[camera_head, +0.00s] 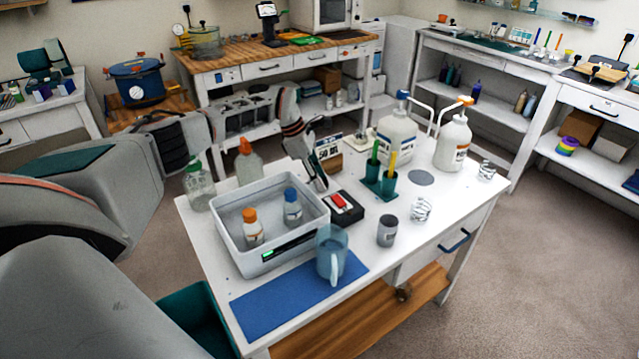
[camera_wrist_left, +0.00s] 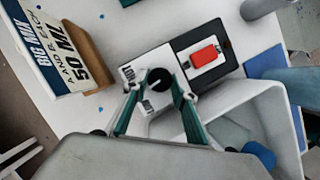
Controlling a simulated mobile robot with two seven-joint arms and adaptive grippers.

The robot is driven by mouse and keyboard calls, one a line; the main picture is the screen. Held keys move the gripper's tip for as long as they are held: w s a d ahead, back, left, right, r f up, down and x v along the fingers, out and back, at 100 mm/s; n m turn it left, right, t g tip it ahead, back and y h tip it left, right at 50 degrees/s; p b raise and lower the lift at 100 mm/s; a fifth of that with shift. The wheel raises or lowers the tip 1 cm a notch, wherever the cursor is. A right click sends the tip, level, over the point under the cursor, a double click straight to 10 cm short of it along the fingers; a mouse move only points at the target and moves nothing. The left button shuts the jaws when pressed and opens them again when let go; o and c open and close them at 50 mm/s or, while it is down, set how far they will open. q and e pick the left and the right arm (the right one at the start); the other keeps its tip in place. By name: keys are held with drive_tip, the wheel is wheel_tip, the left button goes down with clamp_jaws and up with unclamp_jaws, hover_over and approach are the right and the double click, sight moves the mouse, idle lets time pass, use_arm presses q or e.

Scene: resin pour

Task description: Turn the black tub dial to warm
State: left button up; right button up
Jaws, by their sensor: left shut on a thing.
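The black dial (camera_wrist_left: 158,80) with a pale pointer mark sits on a small white panel with printed labels, too small to read. My left gripper (camera_wrist_left: 157,88) reaches down over the panel, one green finger on each side of the dial, shut on it. In the head view, my left gripper (camera_head: 320,184) is behind the grey tub (camera_head: 232,262) and hides the dial. The tub holds an orange-capped bottle (camera_head: 254,230) and a blue-capped bottle (camera_head: 292,208), and has a lit green display on its front. My right gripper is not in view.
Beside the dial is a red rocker switch (camera_wrist_left: 204,56) on a black plate. A "BIG MIX" sign (camera_wrist_left: 52,45) stands close by. A blue mat (camera_head: 285,305) with a blue jug (camera_head: 331,255), green cups (camera_head: 388,182) and pump bottles (camera_head: 398,137) share the white table.

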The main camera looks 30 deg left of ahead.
use_arm(q)
drive_tip(key=shift+m+b, duration=0.5)
drive_tip(key=shift+m, duration=0.1)
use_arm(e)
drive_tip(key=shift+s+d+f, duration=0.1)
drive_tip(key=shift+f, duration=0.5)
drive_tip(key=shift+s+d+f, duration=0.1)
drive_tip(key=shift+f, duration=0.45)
use_arm(q)
drive_tip(key=shift+g, duration=0.3)
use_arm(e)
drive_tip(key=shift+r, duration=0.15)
use_arm(q)
drive_tip(key=o, duration=1.1)
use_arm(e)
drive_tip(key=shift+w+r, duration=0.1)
use_arm(q)
drive_tip(key=shift+a+r, duration=0.1)
drive_tip(key=shift+r, duration=0.05)
drive_tip(key=v, duration=1.1)
drive_tip(key=shift+a+r, duration=0.2)
drive_tip(key=shift+r, duration=0.1)
